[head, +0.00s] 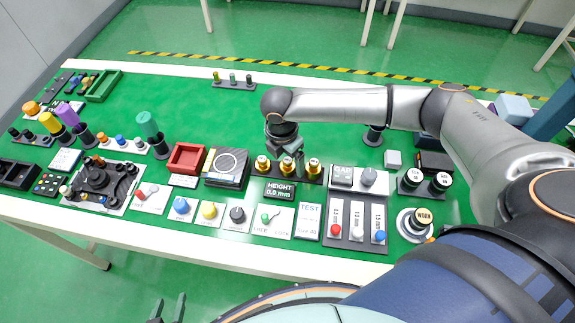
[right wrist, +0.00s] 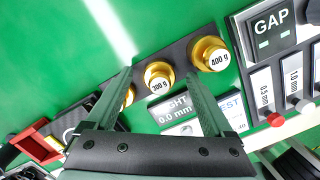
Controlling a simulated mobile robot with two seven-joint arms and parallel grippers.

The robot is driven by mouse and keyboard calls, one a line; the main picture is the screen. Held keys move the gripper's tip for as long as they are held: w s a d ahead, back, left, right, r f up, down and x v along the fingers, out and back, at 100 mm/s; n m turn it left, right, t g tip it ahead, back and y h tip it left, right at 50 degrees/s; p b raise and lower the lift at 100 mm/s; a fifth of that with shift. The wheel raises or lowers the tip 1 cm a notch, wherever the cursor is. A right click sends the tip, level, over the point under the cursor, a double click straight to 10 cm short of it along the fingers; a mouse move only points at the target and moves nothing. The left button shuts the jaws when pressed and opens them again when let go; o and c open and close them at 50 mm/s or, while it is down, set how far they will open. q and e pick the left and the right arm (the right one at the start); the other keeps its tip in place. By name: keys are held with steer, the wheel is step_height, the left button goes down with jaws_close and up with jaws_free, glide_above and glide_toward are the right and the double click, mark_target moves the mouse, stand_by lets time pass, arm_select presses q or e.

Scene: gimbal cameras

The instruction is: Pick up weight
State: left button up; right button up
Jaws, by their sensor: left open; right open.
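Three brass weights stand in a dark rack (head: 268,179) on the green bench: a left one (head: 262,163), a middle one (head: 287,164) and a right one (head: 314,166). In the right wrist view, the middle weight (right wrist: 158,78) reads 300 g and the right weight (right wrist: 208,53) reads 400 g. The left weight (right wrist: 129,96) is mostly hidden behind a finger. My right gripper (head: 286,152) is open above the rack; in its wrist view its fingers (right wrist: 159,76) lie either side of the 300 g weight, contact not visible. My left gripper (head: 167,306) is open and empty at the bottom edge, off the bench.
A scale (head: 226,167) and red tray (head: 186,158) stand left of the rack. A height display (head: 280,191) is in front and a GAP panel (head: 355,177) is to the right. The green surface behind the rack is mostly clear.

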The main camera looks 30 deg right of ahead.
jaws_close()
stand_by(0.7)
